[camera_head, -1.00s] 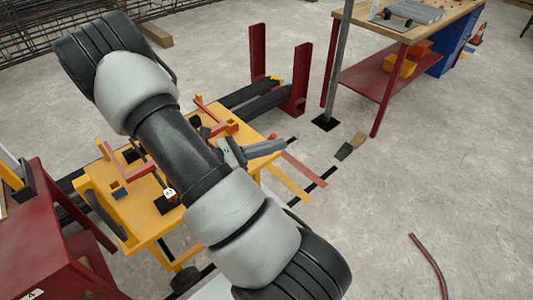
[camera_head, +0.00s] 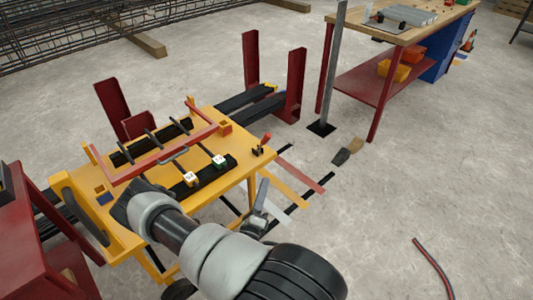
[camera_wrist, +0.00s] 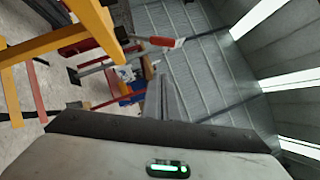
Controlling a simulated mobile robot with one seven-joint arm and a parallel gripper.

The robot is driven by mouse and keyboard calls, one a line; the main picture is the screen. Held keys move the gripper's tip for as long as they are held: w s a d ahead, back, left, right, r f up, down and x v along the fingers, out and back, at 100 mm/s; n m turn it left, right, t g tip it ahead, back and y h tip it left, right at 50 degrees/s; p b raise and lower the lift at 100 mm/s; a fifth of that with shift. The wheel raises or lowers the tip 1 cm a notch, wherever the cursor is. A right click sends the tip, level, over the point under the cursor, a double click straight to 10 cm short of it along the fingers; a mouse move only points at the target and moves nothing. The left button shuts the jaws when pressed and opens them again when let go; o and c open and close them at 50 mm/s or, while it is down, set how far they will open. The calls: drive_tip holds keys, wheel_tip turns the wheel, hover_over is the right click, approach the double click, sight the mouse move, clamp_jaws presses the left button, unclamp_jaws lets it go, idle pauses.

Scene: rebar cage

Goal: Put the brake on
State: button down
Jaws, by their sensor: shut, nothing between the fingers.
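A yellow cart (camera_head: 200,185) stands in the middle of the head view. A small lever with a red grip (camera_head: 265,138), which looks like the brake, stands up at its right corner on a dark mount. A red-ended lever also shows in the wrist view (camera_wrist: 162,41), beyond and above my fingers. My gripper (camera_head: 262,186) is shut and empty, beside the cart's right side and below the lever, apart from it. The shut fingers show in the wrist view (camera_wrist: 161,90) too.
A red bar frame (camera_head: 160,155) and several dark rods lie on the cart top, with numbered blocks (camera_head: 219,161) near its front edge. Red posts (camera_head: 295,85) and a wooden-topped bench (camera_head: 400,28) stand behind. The floor at right is mostly clear.

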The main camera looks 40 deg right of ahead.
sight(267, 141)
drive_tip(key=shift+d, duration=0.1)
drive_tip(key=w+a+r+b+x, duration=0.1)
drive_tip(key=w+b+x, duration=0.1)
drive_tip(key=x, duration=1)
drive_tip(key=shift+w+r, duration=0.2)
drive_tip(key=shift+r, duration=0.1)
drive_tip(key=shift+w+r+n+y+p, duration=0.35)
drive_tip(key=shift+r+n+p, duration=0.25)
drive_tip(key=shift+p, duration=0.55)
drive_tip(key=w+r+n+g+y+p, duration=0.2)
drive_tip(key=w+n+y+p, duration=0.2)
drive_tip(key=w+n+p, duration=0.3)
drive_tip(key=shift+w+r+n+g+p, duration=0.15)
drive_tip(key=shift+w+n+g+p, duration=0.2)
drive_tip(key=shift+w+p, duration=0.8)
